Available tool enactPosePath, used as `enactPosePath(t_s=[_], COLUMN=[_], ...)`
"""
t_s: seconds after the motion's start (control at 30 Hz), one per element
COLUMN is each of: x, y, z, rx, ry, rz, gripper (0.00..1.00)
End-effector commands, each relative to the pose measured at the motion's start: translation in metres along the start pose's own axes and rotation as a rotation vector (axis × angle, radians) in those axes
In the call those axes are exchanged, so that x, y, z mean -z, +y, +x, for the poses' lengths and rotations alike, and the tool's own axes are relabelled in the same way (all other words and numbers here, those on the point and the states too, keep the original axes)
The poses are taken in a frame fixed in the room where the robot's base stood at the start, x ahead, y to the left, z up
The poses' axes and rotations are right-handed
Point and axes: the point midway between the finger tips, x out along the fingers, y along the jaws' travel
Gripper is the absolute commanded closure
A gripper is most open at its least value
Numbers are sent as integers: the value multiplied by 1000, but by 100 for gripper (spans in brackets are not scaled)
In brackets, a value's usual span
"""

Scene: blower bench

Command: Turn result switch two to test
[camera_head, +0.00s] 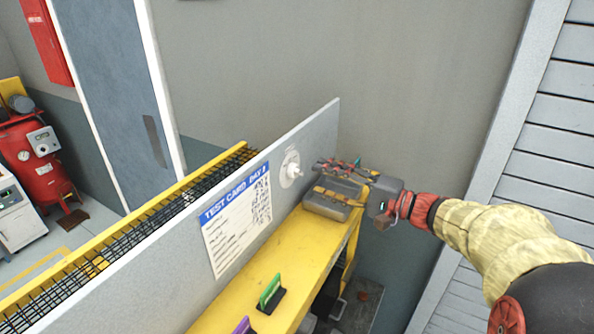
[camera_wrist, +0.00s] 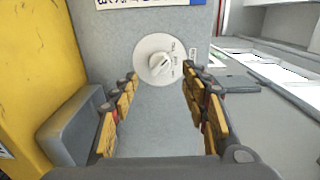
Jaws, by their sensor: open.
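A round white rotary switch (camera_head: 292,168) with a raised knob is on the grey upright panel (camera_head: 318,132), near the panel's far end. In the wrist view the switch (camera_wrist: 160,60) shows face-on, its knob tilted, with small markings on the dial too fine to read. It is the only switch I can see, and its number is not legible. My gripper (camera_head: 325,176) is in front of it, pointing at the panel. In the wrist view my gripper (camera_wrist: 160,80) is open, fingers on either side of the knob, with nothing between them and no clear contact.
A test card (camera_head: 236,222) is on the panel left of the switch. Below is a yellow bench (camera_head: 285,262) with a grey box (camera_head: 327,207) close under my gripper. A green-faced piece (camera_head: 270,292) and a purple one (camera_head: 243,326) stand nearer. A shutter (camera_head: 540,150) is at right.

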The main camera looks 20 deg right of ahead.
Motion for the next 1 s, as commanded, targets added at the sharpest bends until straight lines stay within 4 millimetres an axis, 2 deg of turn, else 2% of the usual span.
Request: enactPosePath(t_s=[0.2, 0.4, 0.77, 1.0], x=[-2, -1, 0, 0], y=[-1, -1, 0, 0], z=[35, 56, 61, 60], rx=[-1, -1, -1, -1], ry=[-5, -2, 0, 0], rz=[1, 0, 0, 0], gripper=[54, 54, 54, 68])
